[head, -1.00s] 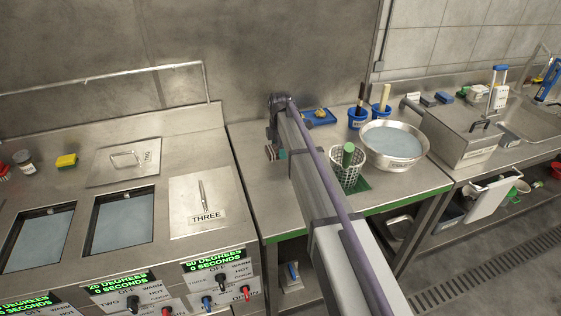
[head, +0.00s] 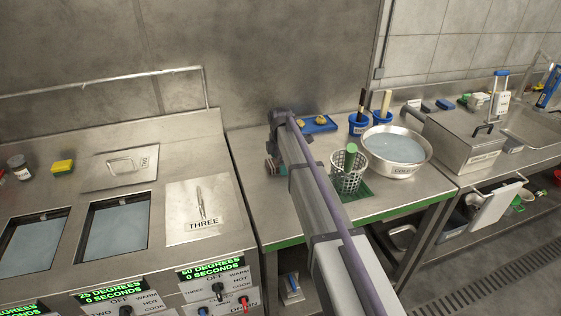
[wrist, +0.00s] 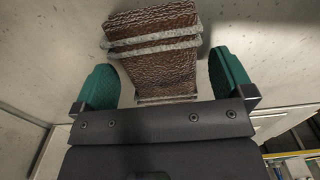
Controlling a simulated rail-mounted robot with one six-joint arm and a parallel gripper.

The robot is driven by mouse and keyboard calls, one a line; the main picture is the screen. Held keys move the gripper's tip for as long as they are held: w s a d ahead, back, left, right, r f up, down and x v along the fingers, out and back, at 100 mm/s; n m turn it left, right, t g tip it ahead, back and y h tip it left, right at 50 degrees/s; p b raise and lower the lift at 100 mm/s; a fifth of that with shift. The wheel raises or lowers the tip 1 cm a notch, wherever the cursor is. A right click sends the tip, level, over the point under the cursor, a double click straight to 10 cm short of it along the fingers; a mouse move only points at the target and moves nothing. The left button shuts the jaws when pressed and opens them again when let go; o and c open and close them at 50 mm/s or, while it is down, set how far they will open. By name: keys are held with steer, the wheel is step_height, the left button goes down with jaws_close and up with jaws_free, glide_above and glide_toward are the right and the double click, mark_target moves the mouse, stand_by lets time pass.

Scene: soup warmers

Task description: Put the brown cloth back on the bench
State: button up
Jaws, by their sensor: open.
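The brown cloth (wrist: 155,68) shows in the wrist view as a folded, coarsely textured piece with pale grey bands across it. It lies between the two green fingertips of my gripper (wrist: 164,80), with a gap on each side. The jaws are open and not closed on it. Its near end is partly hidden by the gripper body. In the head view my gripper (head: 274,169) is low over the left part of the steel bench (head: 258,205). A small brown patch of the cloth (head: 268,165) shows there, mostly hidden by the gripper.
A blue tray (head: 320,123) lies behind my gripper. A white mesh basket (head: 347,180), blue pots (head: 358,125) and a steel bowl of liquid (head: 396,165) stand to the right. The soup warmer (head: 205,210) is to the left. The bench front is clear.

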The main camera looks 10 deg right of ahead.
steer(key=shift+r, duration=0.1)
step_height(320, 180, up, 12)
steer(key=r+p, duration=0.1)
steer(key=p, duration=1.2)
steer(key=s+m, duration=1.9)
steer(key=s, duration=1.5)
steer(key=shift+f+b, duration=0.3)
steer(key=shift+f, duration=0.1)
